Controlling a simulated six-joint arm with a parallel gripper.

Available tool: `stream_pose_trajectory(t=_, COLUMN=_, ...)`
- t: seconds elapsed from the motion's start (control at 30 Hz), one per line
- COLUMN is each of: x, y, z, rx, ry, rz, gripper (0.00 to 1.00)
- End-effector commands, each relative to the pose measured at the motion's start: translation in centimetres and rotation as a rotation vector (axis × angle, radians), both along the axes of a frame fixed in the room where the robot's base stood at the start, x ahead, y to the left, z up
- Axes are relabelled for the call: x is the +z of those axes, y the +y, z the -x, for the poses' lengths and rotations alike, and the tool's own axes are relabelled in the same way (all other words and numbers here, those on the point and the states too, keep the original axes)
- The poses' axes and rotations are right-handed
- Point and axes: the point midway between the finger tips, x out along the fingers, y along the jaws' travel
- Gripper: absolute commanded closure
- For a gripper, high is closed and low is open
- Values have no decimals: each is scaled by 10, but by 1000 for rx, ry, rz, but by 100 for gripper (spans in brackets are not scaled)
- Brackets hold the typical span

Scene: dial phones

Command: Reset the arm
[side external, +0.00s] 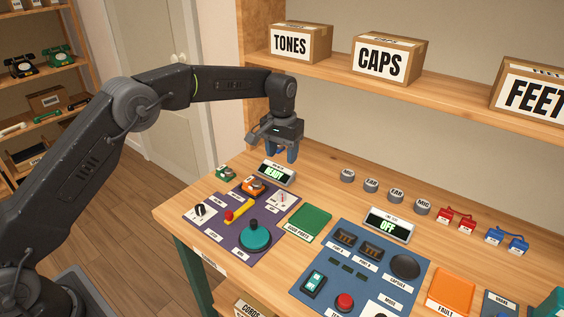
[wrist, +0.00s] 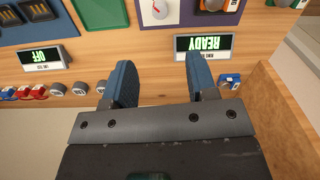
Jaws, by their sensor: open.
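My gripper (side external: 285,152) hangs from my arm above the back left of the workbench (side external: 325,170), just behind the display (side external: 276,173) that reads READY. In the wrist view, its two blue fingers (wrist: 160,80) are spread apart with nothing between them but bare wood and panel beyond. The READY display also shows upside down in the wrist view (wrist: 204,44), close to the right finger. The gripper is open and empty, apart from the bench top.
Grey caps (side external: 371,186) and red and blue pieces line the back. Boxes (side external: 385,60) stand on the shelf above.

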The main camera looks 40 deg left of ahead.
Motion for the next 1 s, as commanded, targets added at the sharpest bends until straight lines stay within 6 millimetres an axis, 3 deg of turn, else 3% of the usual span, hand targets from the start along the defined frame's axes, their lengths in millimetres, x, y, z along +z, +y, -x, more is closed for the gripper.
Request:
stream_pose_trajectory(t=0.37, x=5, y=0, z=1, rx=-1, ry=-5, rz=0, gripper=47)
stream_pose_trajectory(t=0.53, x=42, y=3, z=18, rx=-8, ry=-46, rz=2, gripper=47)
stream_pose_trajectory(t=0.67, x=87, y=7, z=51, rx=-20, ry=-99, rz=3, gripper=47)
stream_pose_trajectory(t=0.8, x=127, y=12, z=96, rx=-35, ry=-161, rz=2, gripper=47)
stream_pose_trajectory(t=1.0, x=164, y=17, z=171, rx=-55, ry=-250, rz=-1, gripper=47)
